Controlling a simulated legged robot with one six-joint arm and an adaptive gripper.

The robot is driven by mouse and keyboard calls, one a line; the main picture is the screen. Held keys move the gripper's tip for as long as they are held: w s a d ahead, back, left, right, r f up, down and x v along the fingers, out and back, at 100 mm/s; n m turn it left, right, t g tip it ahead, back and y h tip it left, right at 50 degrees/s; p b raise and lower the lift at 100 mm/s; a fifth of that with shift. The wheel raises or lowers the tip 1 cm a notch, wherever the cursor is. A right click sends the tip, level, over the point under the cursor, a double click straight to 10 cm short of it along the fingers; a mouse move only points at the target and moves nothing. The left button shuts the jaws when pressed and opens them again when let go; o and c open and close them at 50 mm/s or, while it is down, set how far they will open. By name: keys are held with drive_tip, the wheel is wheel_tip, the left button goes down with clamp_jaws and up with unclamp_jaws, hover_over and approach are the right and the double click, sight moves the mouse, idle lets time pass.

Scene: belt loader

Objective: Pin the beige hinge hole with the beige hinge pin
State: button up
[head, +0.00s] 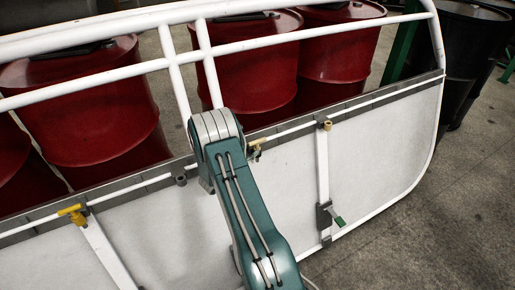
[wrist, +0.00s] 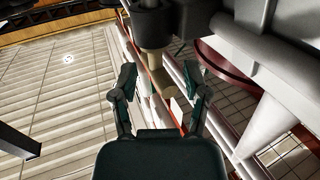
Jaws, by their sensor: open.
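The beige hinge pin (head: 255,148) sits at the top rail of the white panel, just right of my arm in the head view. A beige ring-like piece (head: 326,124), which looks like the beige hinge hole, is at the top of the right white strut. In the wrist view, my gripper (wrist: 159,76) is open, with one finger on each side of a beige cylinder (wrist: 159,84) below a dark grey round part. I cannot tell whether the fingers touch it, nor surely which beige piece it is. My gripper is hidden in the head view.
A yellow handle (head: 73,212) is at the left strut and a green handle (head: 338,221) at the right strut's foot. White tube rails (head: 265,42) stand above the panel. Red drums (head: 90,110) stand close behind. Concrete floor (head: 455,200) is clear at right.

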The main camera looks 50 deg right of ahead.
sight(256, 147)
drive_tip(key=d, duration=0.3)
drive_tip(key=shift+s+f, duration=0.1)
drive_tip(key=shift+s, duration=0.05)
drive_tip(key=shift+d, duration=0.35)
clamp_jaws()
wheel_tip(256, 147, up, 10)
drive_tip(key=shift+r, duration=0.1)
idle(0.3)
